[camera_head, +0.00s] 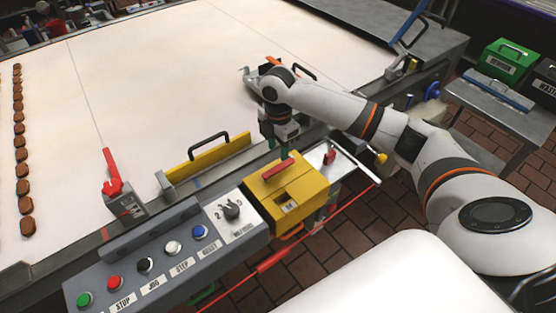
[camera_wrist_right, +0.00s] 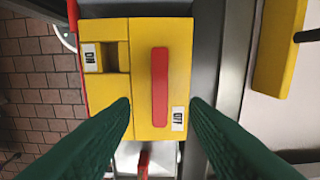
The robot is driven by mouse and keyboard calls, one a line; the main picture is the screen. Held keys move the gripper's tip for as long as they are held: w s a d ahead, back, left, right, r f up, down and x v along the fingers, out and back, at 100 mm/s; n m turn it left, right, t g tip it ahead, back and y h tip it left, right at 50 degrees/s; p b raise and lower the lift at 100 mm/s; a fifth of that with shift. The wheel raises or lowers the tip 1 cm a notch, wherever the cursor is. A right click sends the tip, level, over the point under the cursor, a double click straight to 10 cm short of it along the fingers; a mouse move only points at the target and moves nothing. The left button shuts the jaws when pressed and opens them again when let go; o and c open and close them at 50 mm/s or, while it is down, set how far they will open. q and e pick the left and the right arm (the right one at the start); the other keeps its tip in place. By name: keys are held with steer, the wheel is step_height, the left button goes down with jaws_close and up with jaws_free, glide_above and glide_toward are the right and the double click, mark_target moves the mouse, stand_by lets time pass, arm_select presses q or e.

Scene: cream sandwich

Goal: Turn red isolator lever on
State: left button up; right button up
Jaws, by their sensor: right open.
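The isolator is a yellow box (camera_head: 309,185) with a red lever (camera_head: 277,170) lying along its top face. In the right wrist view the lever (camera_wrist_right: 160,87) runs straight up and down the picture on the yellow face (camera_wrist_right: 143,30). Small white labels sit by it and by a recess; I cannot read them surely. My right gripper (camera_head: 275,142) points down just behind and above the box. Its green fingers (camera_wrist_right: 160,104) are open, one on each side of the lever's lower end in the wrist view, with nothing visible between them but the lever below. My left gripper is not in view.
A grey control panel (camera_head: 150,250) with coloured buttons and a black knob (camera_head: 232,211) adjoins the box. A yellow guard (camera_head: 208,157) with a black handle stands behind. A red upright handle (camera_head: 112,172) is at left. A small red switch (camera_head: 330,157) sits right of the box.

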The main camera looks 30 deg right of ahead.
mark_target(278, 168)
step_height(278, 168, down, 7)
steer(key=shift+r+p, duration=0.15)
steer(key=shift+p, duration=0.35)
jaws_close()
